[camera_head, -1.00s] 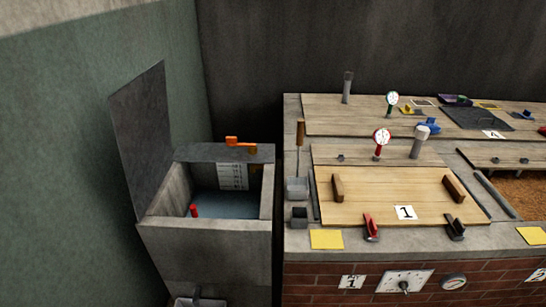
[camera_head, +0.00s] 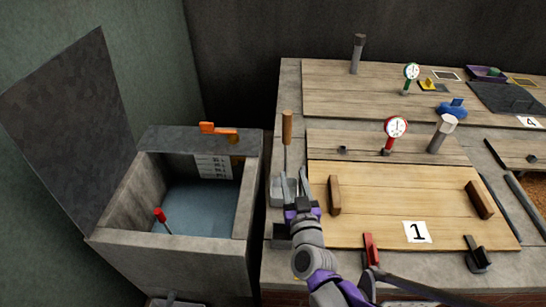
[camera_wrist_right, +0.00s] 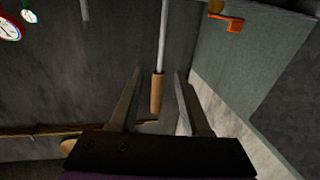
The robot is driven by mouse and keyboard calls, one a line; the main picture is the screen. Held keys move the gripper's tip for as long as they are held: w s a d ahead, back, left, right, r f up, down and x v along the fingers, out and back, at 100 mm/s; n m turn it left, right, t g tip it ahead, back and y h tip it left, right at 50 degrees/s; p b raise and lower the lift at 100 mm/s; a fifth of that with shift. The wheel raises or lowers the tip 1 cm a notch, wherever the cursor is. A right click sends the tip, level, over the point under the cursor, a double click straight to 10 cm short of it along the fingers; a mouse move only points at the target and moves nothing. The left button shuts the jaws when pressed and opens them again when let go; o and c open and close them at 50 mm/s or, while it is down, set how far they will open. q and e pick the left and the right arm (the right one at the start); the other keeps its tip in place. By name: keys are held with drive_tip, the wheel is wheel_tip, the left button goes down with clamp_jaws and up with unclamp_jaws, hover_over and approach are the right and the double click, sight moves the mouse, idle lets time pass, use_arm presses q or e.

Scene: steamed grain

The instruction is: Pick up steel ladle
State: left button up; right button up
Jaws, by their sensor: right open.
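The steel ladle (camera_head: 286,128) stands upright at the left end of the counter, with a wooden handle on top and a thin metal shaft below. Its lower end is hidden at a small grey metal box. My right gripper (camera_head: 295,174) is open and empty, in front of the shaft and over the box in the head view. In the right wrist view, which is upside down, the ladle's wooden handle (camera_wrist_right: 157,95) shows between the open fingers (camera_wrist_right: 158,75); I see no contact. My left gripper is not in view.
The grey metal box (camera_head: 277,197) is partly behind my right gripper. A wooden lid (camera_head: 390,205) with two handles lies to the right. An open stone bin (camera_head: 170,250) with a red-handled tool (camera_head: 160,215) stands left. Gauges and a grey cylinder (camera_head: 441,135) stand farther back.

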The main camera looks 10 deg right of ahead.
sight(286, 154)
drive_tip(key=w+b, duration=0.1)
drive_tip(key=w, duration=0.4)
drive_tip(key=shift+w+d, duration=0.15)
drive_tip(key=shift+w, duration=0.15)
drive_tip(key=w, duration=0.3)
drive_tip(key=w+b, duration=0.1)
drive_tip(key=w, duration=0.1)
drive_tip(key=shift+w+d+f, duration=0.2)
drive_tip(key=shift+f, duration=0.1)
drive_tip(key=shift+s+r, duration=0.1)
clamp_jaws()
idle(0.7)
